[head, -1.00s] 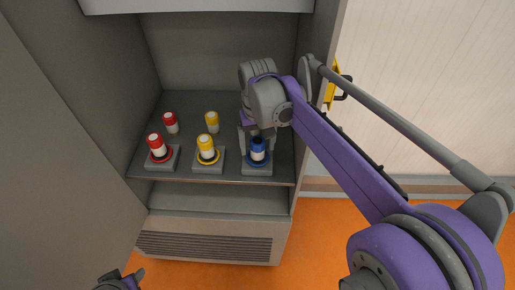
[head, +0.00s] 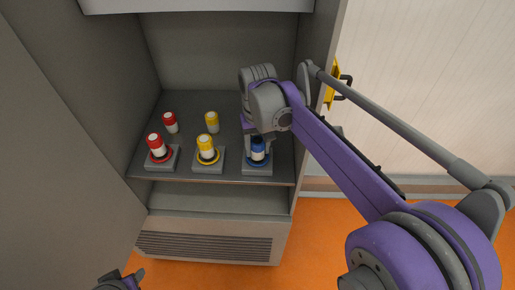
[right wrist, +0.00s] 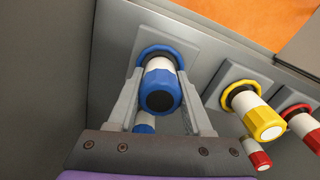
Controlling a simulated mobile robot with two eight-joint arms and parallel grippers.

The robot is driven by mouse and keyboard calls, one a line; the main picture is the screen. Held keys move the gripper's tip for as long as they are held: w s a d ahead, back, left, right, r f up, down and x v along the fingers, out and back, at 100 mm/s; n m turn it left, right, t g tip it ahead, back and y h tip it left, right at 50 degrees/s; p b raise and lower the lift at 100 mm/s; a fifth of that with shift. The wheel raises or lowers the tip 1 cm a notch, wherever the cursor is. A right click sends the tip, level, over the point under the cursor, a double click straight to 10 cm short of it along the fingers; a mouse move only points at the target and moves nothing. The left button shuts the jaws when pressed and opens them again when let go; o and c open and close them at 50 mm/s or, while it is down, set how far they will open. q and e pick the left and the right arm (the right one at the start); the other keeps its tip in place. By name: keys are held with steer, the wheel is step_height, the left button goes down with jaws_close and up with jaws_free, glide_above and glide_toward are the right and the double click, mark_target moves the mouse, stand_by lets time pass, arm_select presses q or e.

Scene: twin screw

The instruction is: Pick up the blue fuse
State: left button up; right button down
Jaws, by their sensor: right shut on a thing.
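The blue fuse (head: 257,152) stands upright in a grey socket block with a blue ring, at the front right of the cabinet shelf. The right wrist view shows its blue cap and white body (right wrist: 160,92) end-on. My right gripper (right wrist: 158,82) has one finger on each side of this fuse and is shut on it. The fuse is still within its ring. A second blue fuse (right wrist: 144,126) shows partly behind the gripper's palm. My left gripper (head: 121,281) is only partly in view at the bottom left, away from the shelf.
Red (head: 155,144) and yellow (head: 207,146) fuses stand in socket blocks to the left. Loose red (head: 170,121) and yellow (head: 211,121) fuses stand behind them. Cabinet walls bound the shelf (head: 190,176) on both sides, the right one close to my arm.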

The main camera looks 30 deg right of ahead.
mark_target(258, 140)
steer(key=shift+r, duration=0.15)
step_height(258, 140, up, 10)
steer(key=shift+f+p, duration=0.2)
steer(key=shift+p, duration=0.1)
steer(key=shift+r, duration=0.4)
arm_select(q)
step_height(258, 140, up, 6)
steer(key=w+p, duration=0.2)
steer(key=p, duration=0.1)
steer(key=shift+w+f+t, duration=0.25)
steer(key=shift+w+t, duration=0.05)
steer(key=shift+w, duration=0.05)
arm_select(e)
steer(key=shift+r, duration=2.7)
steer(key=shift+f, duration=0.1)
